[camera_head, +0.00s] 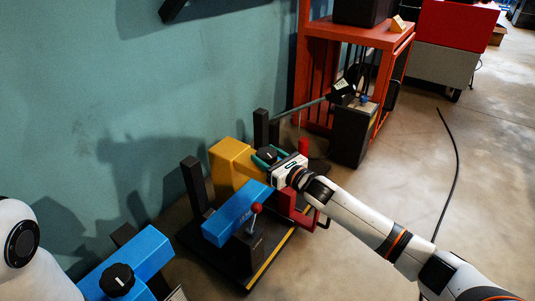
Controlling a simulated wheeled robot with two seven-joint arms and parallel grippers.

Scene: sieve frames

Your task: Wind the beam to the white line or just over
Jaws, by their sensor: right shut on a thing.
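A blue beam (236,213) lies slantwise across the dark stand, beside a yellow block (233,160). A teal ring-like handle with a black knob (266,155) sits at the stand's far end. My right gripper (277,168) reaches in from the lower right and is shut at this handle; its fingertips are partly hidden, so the exact grip is hard to see. I cannot make out the white line. My left gripper is not in view.
A red-balled lever (256,209) stands in front of the blue beam, and a red bracket (297,210) is below my right wrist. Another blue beam (137,262) with a black knob is at lower left. An orange rack (362,37) stands behind. A black cable (455,163) crosses open floor at right.

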